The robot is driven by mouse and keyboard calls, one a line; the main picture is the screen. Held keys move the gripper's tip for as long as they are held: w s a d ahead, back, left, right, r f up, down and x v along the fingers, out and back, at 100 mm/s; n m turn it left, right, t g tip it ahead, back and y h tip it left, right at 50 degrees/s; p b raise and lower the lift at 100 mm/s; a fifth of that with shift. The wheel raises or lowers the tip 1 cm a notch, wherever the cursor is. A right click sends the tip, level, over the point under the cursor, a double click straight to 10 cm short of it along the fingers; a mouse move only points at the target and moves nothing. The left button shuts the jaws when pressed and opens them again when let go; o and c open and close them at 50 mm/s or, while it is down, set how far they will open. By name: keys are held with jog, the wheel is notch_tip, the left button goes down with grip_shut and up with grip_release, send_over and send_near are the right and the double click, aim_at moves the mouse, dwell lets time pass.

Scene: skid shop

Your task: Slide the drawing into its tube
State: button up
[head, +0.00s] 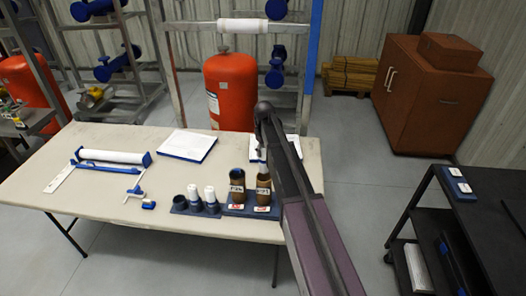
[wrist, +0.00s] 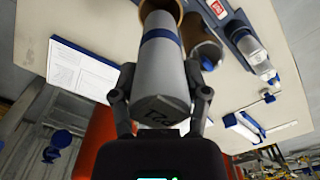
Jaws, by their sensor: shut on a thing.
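My gripper (wrist: 158,85) is shut on a rolled drawing (wrist: 160,62), a grey-white roll with a blue band and dark lettering near its close end. Its far end meets the mouth of a brown tube (wrist: 173,7); how deep it sits inside I cannot tell. In the head view that tube (head: 263,189) stands upright at the right of a blue rack (head: 238,210), below my gripper, which is mostly hidden by my arm. A second brown tube (head: 237,188) stands on its left with an open mouth; it also shows in the wrist view (wrist: 207,52).
A blue-and-white roller tool (head: 112,157) and a white sheet stack (head: 188,145) lie on the table (head: 120,200). An orange cylinder (head: 230,92) stands behind. A black cart (head: 470,220) is at the right.

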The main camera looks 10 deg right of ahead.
aim_at(264, 169)
jog(key=shift+f+b, duration=1.1)
jog(key=shift+f, duration=0.35)
jog(key=shift+s+f+b, duration=0.15)
jog(key=shift+f+b, duration=1.15)
jog(key=shift+b, duration=0.05)
dwell(2.6)
jog(key=shift+f+b, duration=2.25)
dwell(0.3)
